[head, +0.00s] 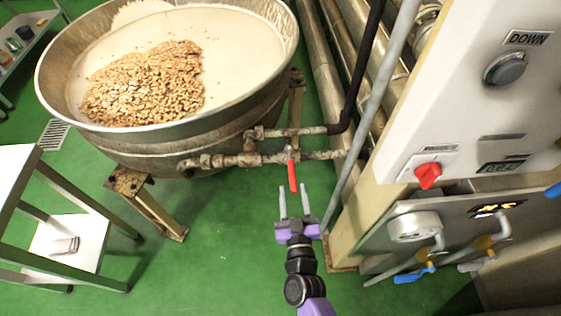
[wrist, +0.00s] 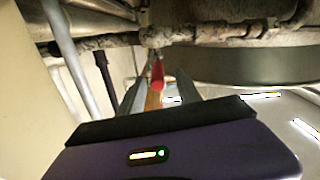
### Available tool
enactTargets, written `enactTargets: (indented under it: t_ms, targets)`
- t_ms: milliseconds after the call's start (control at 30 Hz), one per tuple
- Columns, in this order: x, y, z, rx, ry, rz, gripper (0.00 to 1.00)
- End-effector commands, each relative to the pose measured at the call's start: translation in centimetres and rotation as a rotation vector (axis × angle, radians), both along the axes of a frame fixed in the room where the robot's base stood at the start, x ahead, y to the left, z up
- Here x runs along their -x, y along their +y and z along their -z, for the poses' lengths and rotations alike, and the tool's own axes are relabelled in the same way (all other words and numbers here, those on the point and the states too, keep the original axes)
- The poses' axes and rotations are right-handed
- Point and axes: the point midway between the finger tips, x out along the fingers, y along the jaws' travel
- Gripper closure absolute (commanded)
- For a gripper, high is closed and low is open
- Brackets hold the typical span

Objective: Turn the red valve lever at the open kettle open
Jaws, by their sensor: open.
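The red valve lever (head: 292,175) hangs down from a rusty pipe in front of the open kettle (head: 180,125), which holds cream-coloured mass and a heap of nuts. My gripper (head: 294,190) is open, with its two fingers pointing toward the lever, one on each side of it in the head view. In the wrist view the lever (wrist: 158,76) shows end-on between my finger tips (wrist: 160,90). I cannot tell whether the fingers touch it.
Rusty pipes (head: 230,160) run beside the kettle, with a black hose and a grey conduit to the right. A control panel (head: 470,90) with a red knob (head: 428,175) stands at the right. A white table (head: 15,175) is at the left. Green floor lies between.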

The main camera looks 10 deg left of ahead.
Motion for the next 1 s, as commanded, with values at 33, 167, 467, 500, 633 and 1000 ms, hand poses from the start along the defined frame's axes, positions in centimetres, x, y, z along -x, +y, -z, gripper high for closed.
enactTargets:
  t_ms: [33,167,467,500,633,1000]
  targets:
    - [0.0,-0.2,0.0,0.012,-0.004,0.005,0.59]
    - [-0.1,-0.3,-0.2,0.041,-0.018,0.011,0.59]
    - [-2.6,0.5,-0.2,0.056,-0.027,0.011,0.59]
    - [-3.2,0.7,-0.1,0.056,-0.027,0.011,0.59]
    - [-5.2,1.2,-0.1,0.056,-0.026,0.012,0.59]
    - [-7.6,1.9,-0.2,0.057,-0.024,0.011,0.59]
